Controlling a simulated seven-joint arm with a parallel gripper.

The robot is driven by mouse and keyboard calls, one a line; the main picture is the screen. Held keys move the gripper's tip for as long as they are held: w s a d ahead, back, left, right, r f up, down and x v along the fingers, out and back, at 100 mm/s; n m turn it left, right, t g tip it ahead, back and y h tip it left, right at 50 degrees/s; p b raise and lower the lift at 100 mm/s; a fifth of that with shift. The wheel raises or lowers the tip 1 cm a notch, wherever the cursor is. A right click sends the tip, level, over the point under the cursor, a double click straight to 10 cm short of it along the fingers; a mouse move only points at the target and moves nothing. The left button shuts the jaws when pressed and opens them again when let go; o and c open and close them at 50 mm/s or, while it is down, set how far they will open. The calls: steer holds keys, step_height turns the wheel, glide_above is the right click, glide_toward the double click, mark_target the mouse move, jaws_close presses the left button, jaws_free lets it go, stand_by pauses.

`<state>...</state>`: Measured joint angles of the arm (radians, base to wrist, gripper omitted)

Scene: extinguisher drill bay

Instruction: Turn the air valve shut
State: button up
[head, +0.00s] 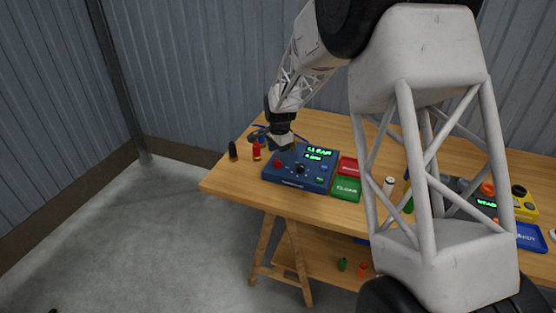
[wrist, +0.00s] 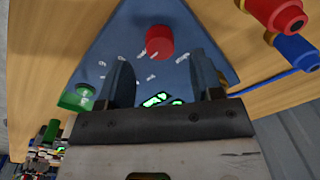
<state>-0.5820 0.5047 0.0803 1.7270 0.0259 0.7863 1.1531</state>
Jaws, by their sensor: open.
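A blue control box (head: 290,180) sits on the wooden table near its left end, with a green-lit display. A red knob (head: 278,163) and a black knob (head: 300,169) stand on its top. I cannot read from the labels which one is the air valve. In the wrist view the red knob (wrist: 160,42) rises from the blue panel (wrist: 110,45), just beyond the fingertips and roughly between their lines. My gripper (wrist: 162,65) is open and empty, its fingers apart and pointing at the panel. In the head view my gripper (head: 281,146) hangs over the box's back left part.
A red fitting (wrist: 275,12) and a blue fitting (wrist: 296,52) lie beside the panel. A red tray (head: 347,166) and a green tray (head: 346,188) adjoin the box on the right. A black upright item (head: 233,151) stands at the table's left end.

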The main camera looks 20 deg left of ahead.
mark_target(278, 163)
steer(key=shift+f, duration=1.95)
steer(key=c, duration=0.9)
